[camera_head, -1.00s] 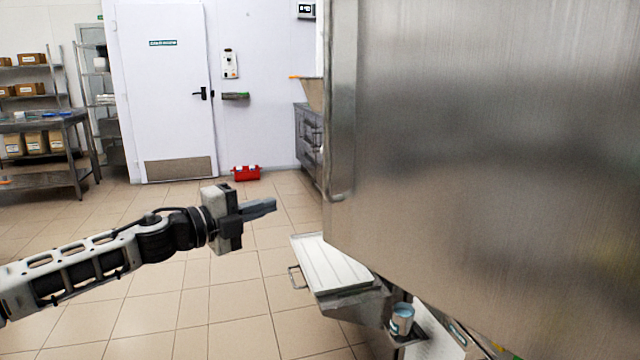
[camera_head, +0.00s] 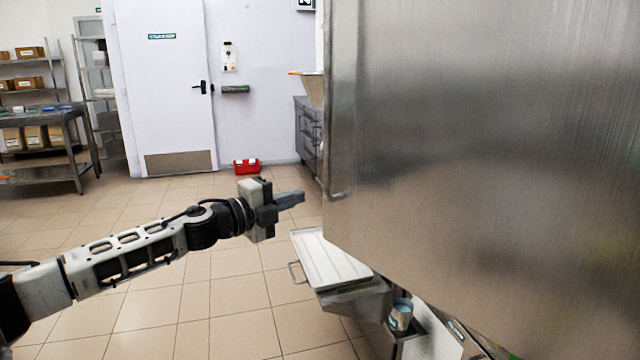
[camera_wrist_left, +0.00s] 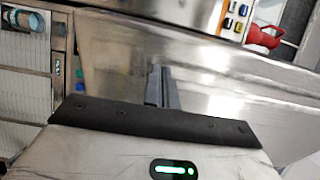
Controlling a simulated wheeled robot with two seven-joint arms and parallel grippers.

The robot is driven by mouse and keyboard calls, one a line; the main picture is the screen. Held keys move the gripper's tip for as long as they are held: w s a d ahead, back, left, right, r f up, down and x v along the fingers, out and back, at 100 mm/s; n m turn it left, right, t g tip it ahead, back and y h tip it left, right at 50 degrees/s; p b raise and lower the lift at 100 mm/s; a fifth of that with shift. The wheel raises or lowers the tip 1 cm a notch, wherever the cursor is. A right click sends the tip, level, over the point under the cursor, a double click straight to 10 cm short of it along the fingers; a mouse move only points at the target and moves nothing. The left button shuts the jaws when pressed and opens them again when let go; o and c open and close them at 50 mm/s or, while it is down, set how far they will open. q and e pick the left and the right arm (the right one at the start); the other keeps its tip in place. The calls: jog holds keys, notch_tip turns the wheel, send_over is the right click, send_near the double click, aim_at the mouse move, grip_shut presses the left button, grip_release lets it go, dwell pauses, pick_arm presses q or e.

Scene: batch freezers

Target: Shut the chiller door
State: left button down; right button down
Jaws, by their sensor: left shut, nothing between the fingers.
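A large brushed-steel panel, which I take to be the chiller door (camera_head: 480,150), fills the right half of the head view, close to me. Its vertical left edge shows, but its hinge and the chiller opening are not visible there, so I cannot tell its angle. My left gripper (camera_head: 290,198) is shut and empty, pointing right, a little left of that edge in the picture. I cannot see contact. In the left wrist view the shut fingers (camera_wrist_left: 161,85) show against shiny steel surfaces. My right gripper is not in view.
Below the panel are a white tray (camera_head: 325,258) on a steel ledge and a small cup (camera_head: 401,314). A red box (camera_head: 246,166) stands on the floor by a white door (camera_head: 165,80). Shelving (camera_head: 40,130) is at the far left. The tiled floor left of the panel is clear.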

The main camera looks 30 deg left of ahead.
pick_arm(q)
jog(key=p+x, duration=0.2)
jog(key=x, duration=0.5)
jog(key=shift+p, duration=0.3)
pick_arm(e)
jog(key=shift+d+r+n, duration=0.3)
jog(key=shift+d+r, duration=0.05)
pick_arm(q)
jog(key=shift+w, duration=0.1)
